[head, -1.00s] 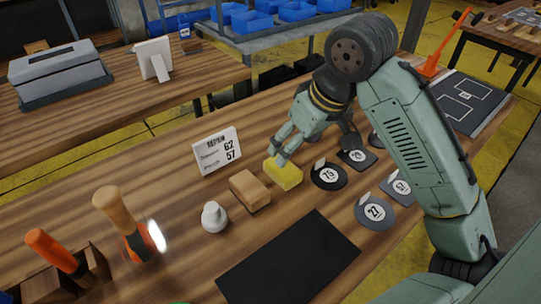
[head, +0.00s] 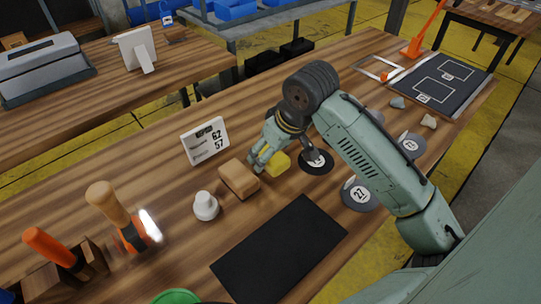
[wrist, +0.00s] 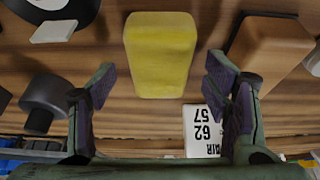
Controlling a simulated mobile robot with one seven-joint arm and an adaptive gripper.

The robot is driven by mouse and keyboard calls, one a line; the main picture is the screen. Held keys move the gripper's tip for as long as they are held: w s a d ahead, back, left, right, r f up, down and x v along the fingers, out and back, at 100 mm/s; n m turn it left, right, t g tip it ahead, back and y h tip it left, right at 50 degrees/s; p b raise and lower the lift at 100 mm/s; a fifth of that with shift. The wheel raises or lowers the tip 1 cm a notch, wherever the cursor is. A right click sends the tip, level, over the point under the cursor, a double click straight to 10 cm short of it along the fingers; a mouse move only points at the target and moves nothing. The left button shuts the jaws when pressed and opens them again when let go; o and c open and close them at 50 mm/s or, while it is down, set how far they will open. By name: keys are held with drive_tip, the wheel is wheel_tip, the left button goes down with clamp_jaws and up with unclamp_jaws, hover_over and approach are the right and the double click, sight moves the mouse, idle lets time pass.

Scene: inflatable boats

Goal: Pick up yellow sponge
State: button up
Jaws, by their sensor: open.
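The yellow sponge (head: 279,164) lies on the wooden table beside a tan block. In the wrist view the sponge (wrist: 161,54) is at top centre, ahead of the fingertips and lined up with the gap between them. My gripper (head: 259,163) is open and low beside the sponge in the head view, partly covering it. In the wrist view both fingers of my gripper (wrist: 162,85) stand wide apart with nothing between them. I cannot tell whether a finger touches the sponge.
The tan block (head: 239,179) sits close to the sponge. A white figure (head: 206,206), a number sign (head: 205,141), a black mat (head: 278,248) and round number discs (head: 361,194) are around.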

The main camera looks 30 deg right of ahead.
drive_tip(key=shift+f, duration=0.25)
idle(0.4)
drive_tip(key=shift+c, duration=0.2)
drive_tip(key=c, duration=1)
